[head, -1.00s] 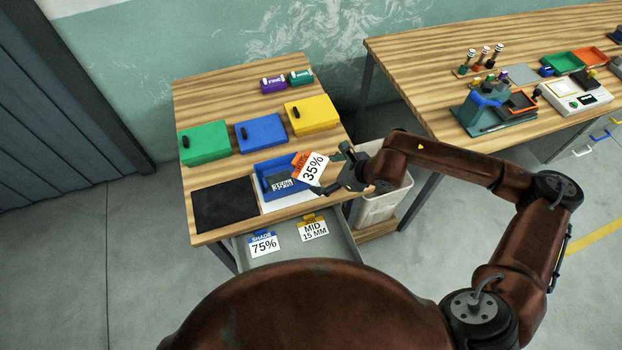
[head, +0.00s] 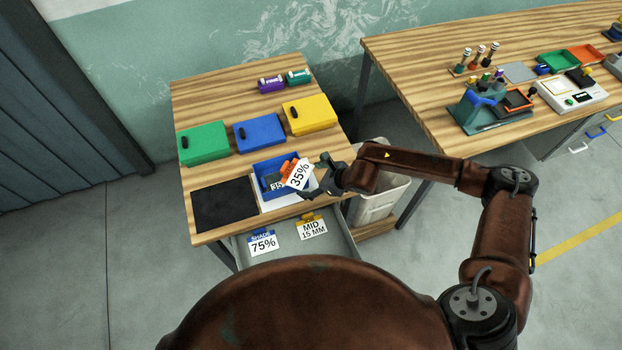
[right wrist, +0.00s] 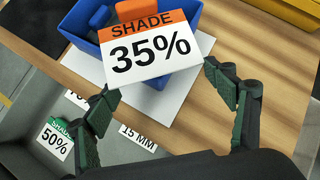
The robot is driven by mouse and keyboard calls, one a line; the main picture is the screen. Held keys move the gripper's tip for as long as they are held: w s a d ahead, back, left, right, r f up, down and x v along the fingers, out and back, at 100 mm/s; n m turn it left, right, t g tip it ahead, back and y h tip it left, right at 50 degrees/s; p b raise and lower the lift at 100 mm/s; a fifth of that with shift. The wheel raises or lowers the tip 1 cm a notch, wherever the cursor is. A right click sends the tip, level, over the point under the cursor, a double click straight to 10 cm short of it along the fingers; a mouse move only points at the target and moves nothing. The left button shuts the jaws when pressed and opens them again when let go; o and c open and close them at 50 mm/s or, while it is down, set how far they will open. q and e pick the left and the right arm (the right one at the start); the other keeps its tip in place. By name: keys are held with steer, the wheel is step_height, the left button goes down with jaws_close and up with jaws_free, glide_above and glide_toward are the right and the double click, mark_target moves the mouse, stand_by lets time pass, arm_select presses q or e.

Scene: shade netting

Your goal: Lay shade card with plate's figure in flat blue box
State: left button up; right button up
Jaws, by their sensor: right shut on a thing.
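My right gripper (head: 328,182) is shut on the orange-topped shade card (head: 298,175), marked 35%, and holds it tilted over the right part of the flat blue box. In the right wrist view the card (right wrist: 150,48) reads SHADE 35% and sits between the fingertips (right wrist: 160,82). The open blue box (head: 259,188) stands on a white sheet; its rim also shows in the right wrist view (right wrist: 72,22). A dark plate (head: 276,183) lies in the box, mostly behind the card; its figure is only partly visible, seemingly starting 35. My left gripper is not in view.
A black mat (head: 225,204) lies left of the box. Green (head: 203,143), blue (head: 259,132) and yellow (head: 311,114) boxes stand behind.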

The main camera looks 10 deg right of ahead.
steer(key=shift+f, duration=0.3)
steer(key=o, duration=1)
steer(key=shift+r, duration=0.1)
steer(key=shift+r, duration=0.45)
steer(key=v, duration=1.1)
steer(key=shift+s+d+r, duration=0.15)
steer(key=shift+s+d, duration=0.1)
steer(key=shift+s, duration=0.05)
